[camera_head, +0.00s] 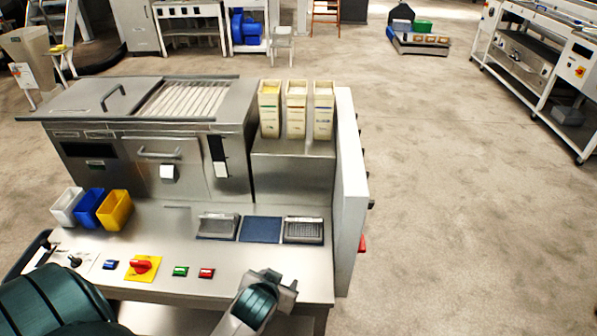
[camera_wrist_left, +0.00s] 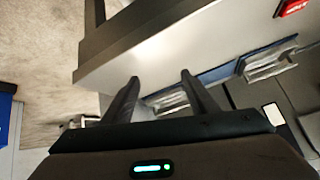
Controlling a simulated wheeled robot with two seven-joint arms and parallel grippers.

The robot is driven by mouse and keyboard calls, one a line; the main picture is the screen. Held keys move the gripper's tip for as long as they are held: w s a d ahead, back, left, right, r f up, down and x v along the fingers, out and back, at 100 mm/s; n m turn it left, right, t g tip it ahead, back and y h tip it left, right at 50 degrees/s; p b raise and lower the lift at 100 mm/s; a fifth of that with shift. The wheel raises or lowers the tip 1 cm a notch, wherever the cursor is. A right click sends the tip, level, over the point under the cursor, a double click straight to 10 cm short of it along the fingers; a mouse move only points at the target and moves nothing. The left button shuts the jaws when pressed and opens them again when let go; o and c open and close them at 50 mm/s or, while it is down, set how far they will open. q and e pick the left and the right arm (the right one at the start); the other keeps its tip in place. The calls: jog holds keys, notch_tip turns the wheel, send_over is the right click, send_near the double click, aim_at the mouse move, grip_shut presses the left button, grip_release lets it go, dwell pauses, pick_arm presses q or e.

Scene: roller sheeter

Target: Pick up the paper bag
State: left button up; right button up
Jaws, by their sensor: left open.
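I cannot make out a paper bag for certain in either view. Several tall cream containers (camera_head: 296,110) with open tops and printed bands stand upright in a row on the metal block behind the worktop; I cannot tell whether one is a paper bag. My left gripper (camera_head: 280,284) is above the front right part of the worktop, well in front of the containers. In the left wrist view its two dark fingers (camera_wrist_left: 160,76) are apart, with nothing seen between them. My right gripper is in neither view.
The steel worktop (camera_head: 170,222) carries white, blue and yellow bins (camera_head: 115,210) at left, two mesh trays (camera_head: 303,231) and a blue mat (camera_head: 260,230). Red and green buttons line the front. A white panel (camera_head: 350,190) walls the right side.

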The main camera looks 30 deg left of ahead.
pick_arm(q)
jog(key=w+a+r+n+t+y, duration=0.2)
jog(key=w+a+r, duration=0.4)
jog(key=w+r, duration=0.4)
jog(key=w+a+r+n+t+y, duration=0.2)
jog(key=w+a+r+t, duration=0.3)
jog(key=w+r, duration=0.6)
jog(key=w+a+y, duration=0.1)
jog(key=w, duration=0.4)
jog(key=shift+w+a+t+y, duration=0.2)
jog(key=shift+w+t+y, duration=0.1)
jog(key=shift+w+y, duration=0.1)
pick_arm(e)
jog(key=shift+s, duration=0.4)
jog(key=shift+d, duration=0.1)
pick_arm(q)
jog(key=shift+r, duration=0.1)
